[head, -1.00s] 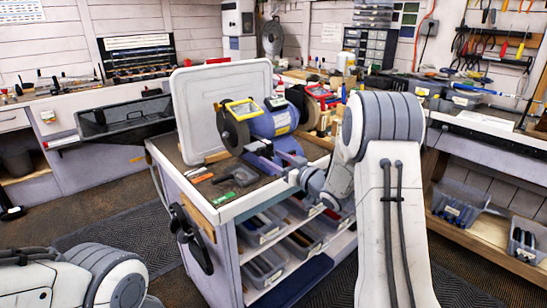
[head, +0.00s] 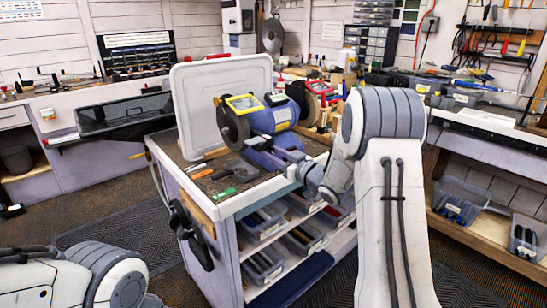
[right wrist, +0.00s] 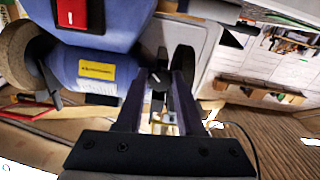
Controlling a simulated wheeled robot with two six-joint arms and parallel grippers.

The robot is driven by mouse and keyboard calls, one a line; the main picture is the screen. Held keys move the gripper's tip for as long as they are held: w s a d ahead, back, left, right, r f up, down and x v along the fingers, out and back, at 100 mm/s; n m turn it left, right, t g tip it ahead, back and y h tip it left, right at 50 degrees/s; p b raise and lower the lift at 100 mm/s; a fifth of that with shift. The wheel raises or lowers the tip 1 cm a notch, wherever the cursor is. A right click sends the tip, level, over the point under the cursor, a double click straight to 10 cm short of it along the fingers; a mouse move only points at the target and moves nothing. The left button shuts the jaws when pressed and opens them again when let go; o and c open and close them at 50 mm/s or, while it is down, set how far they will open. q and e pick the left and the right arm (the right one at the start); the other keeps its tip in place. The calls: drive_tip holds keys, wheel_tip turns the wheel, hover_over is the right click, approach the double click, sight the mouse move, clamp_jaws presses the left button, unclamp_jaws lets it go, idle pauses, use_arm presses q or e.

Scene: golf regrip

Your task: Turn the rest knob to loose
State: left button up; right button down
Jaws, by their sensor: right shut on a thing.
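The blue bench grinder (head: 272,119) with a yellow label stands on the cart top. It also fills the upper left of the right wrist view (right wrist: 92,68). My right gripper (head: 262,148) reaches to the near side of the grinder, below its dark wheel (head: 233,130). In the right wrist view my right gripper (right wrist: 158,80) is shut on a small dark knob (right wrist: 157,79) with a pale mark, beside the grinder body. The fingers hide most of the knob, so its setting cannot be read. My left arm shows at lower left, its gripper out of view.
A pale upright panel (head: 190,90) stands behind the grinder. Hand tools, including a green one (head: 223,193), lie on the cart top (head: 236,208). A black hooked part (head: 190,232) hangs on the cart's side. Bins (head: 265,222) fill the cart shelves.

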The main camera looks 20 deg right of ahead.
drive_tip(key=n+b, duration=0.6)
drive_tip(key=shift+f+b, duration=0.25)
drive_tip(key=shift+b, duration=0.15)
drive_tip(key=shift+r+n+b, duration=0.25)
drive_tip(key=shift+n+b, duration=1.45)
drive_tip(key=shift+b, duration=0.1)
drive_tip(key=c, duration=0.5)
unclamp_jaws()
drive_tip(key=shift+c, duration=0.2)
drive_tip(key=v, duration=1)
drive_tip(key=shift+s, duration=0.25)
drive_tip(key=shift+d+r, duration=0.1)
drive_tip(key=shift+d, duration=0.05)
